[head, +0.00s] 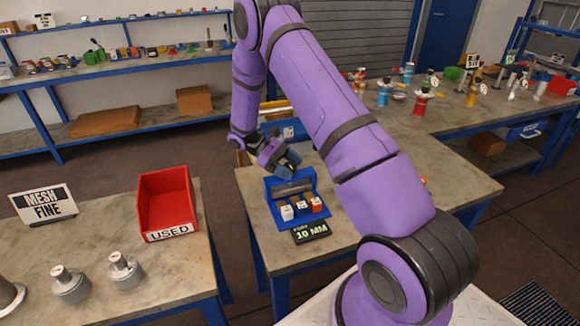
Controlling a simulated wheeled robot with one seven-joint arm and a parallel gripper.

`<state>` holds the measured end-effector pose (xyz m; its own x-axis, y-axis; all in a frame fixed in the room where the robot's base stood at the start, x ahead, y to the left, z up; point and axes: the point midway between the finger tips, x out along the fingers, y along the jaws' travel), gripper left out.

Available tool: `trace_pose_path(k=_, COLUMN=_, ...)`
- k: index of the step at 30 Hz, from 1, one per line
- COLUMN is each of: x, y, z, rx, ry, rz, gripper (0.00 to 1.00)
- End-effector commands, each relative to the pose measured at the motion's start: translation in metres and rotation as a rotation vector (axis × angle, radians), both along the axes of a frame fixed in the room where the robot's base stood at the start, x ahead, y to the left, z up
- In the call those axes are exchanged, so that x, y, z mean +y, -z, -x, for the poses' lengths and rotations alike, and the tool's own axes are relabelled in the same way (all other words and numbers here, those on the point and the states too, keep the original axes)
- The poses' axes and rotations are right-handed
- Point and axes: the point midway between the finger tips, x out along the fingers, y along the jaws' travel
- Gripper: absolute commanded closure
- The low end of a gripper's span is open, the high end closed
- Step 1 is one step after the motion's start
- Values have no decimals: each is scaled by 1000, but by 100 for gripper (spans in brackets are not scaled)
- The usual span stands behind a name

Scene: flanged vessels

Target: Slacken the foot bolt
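My purple arm reaches over the middle table, and my gripper (285,165) is just behind and above a blue holder (271,217). A grey cylindrical piece (293,188) lies across the back of the holder, close below my gripper. I cannot tell whether they touch, or whether the fingers are open. Several small white and orange blocks stand in the holder's front, among them a white one (287,213) and an orange one (316,205). Grey flanged vessels stand on the left table, two whole (72,285) (125,271) and one cut by the frame edge. No foot bolt is clearly distinguishable.
A black "10 MM" sign (311,232) lies before the holder. A red "USED" bin (166,203) and a "MESH FINE" sign (43,203) are on the left table (165,275). The middle table (250,190) has bare room. Valves and fittings crowd the back-right bench (450,125).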

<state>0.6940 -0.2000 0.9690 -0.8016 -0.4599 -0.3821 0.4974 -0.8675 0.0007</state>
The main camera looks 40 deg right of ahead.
Motion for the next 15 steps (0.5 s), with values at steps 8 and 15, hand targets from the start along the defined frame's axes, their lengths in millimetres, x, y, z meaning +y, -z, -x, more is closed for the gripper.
trace_pose_path(k=8, x=1, y=0, z=-1, rx=-1, ry=0, rz=0, gripper=28)
trace_pose_path(k=15, x=13, y=-9, z=-22, rx=-2, ry=-2, rz=-1, gripper=28)
